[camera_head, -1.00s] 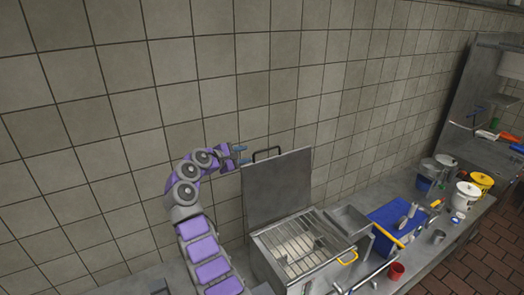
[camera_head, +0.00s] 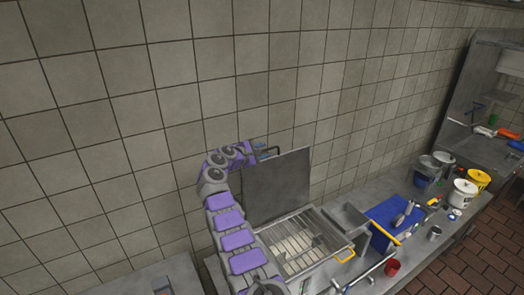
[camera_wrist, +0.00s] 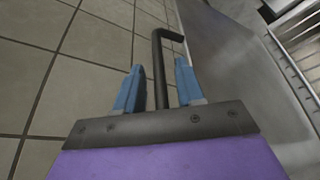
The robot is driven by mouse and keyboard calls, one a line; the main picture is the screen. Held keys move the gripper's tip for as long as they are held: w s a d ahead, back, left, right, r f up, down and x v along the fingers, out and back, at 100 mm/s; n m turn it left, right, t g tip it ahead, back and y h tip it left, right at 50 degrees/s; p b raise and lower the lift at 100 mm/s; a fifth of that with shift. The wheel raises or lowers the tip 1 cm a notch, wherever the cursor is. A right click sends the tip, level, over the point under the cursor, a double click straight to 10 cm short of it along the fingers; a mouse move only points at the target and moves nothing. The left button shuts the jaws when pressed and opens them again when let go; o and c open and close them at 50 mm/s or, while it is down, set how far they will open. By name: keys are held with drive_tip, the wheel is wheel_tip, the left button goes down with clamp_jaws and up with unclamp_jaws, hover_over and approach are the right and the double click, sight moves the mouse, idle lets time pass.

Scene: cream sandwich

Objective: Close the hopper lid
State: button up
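The hopper lid (camera_head: 280,187) is a grey metal panel standing upright at the back of the hopper, open. The hopper (camera_head: 318,258) is a metal box with a barred grid on top. The lid's dark handle (camera_head: 275,151) is on its top edge, partly hidden by my gripper (camera_head: 259,147) in the head view. In the wrist view, my gripper (camera_wrist: 157,88) has its two blue fingers apart. The black handle bar (camera_wrist: 159,70) shows between them, with gaps on both sides. The lid (camera_wrist: 225,75) is to the right there.
A tiled wall (camera_head: 120,120) stands close behind the lid and my arm. Several buckets stand farther right on the counter.

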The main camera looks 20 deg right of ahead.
drive_tip(key=shift+c, duration=0.4)
clamp_jaws()
